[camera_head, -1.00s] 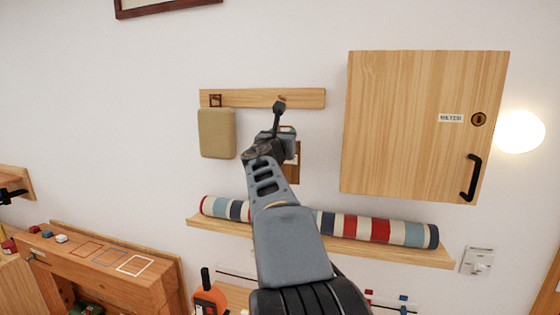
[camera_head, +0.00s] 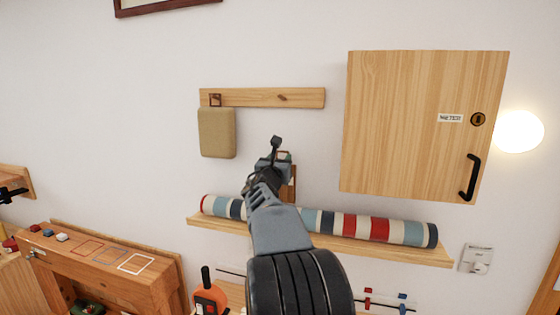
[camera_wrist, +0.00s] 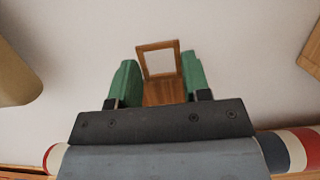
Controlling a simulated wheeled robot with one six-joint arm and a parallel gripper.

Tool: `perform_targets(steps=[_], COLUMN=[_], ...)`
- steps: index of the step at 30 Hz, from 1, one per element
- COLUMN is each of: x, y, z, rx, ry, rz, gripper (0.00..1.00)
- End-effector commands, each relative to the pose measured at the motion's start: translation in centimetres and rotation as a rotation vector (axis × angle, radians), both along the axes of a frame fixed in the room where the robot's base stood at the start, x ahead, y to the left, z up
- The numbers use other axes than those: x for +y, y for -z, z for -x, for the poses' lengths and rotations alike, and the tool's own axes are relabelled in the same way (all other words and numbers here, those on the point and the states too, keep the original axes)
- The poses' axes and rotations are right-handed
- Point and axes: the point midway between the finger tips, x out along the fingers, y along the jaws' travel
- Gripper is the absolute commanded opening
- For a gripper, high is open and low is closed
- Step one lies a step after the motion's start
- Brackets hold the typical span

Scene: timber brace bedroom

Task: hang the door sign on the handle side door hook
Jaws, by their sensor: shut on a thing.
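My gripper (camera_head: 276,158) is shut on a brown wooden door sign (camera_head: 292,186), mostly hidden behind the arm in the head view. In the wrist view the green fingers of my gripper (camera_wrist: 160,78) sit on either side of the sign (camera_wrist: 164,94), and its square open loop (camera_wrist: 158,46) stands beyond the fingertips. A wooden rail (camera_head: 250,98) on the wall has two pegs. The right peg (camera_head: 282,97), on the side towards the cabinet handle, is bare. My gripper and the sign are below that peg, apart from it.
A khaki pad (camera_head: 216,134) hangs from the left peg by a square loop. A wooden cabinet (camera_head: 415,125) with a black handle (camera_head: 470,178) is at right. Below, a striped roll (camera_head: 372,228) lies on a shelf (camera_head: 425,252). Bare wall separates rail and cabinet.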

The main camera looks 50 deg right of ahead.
Motion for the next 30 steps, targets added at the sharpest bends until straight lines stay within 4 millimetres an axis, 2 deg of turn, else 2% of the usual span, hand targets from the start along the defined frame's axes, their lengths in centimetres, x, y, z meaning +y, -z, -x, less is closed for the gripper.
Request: perform_targets(steps=[18,19,26,30], x=[0.0,0.0,0.0,0.0], y=[1.1,0.9,0.9,0.9], z=[0.0,0.0,0.0,0.0], rx=[0.0,0.0,0.0,0.0], ry=[0.0,0.0,0.0,0.0], rz=[0.0,0.0,-0.001,-0.001], gripper=[0.2,0.47,0.69,0.69])
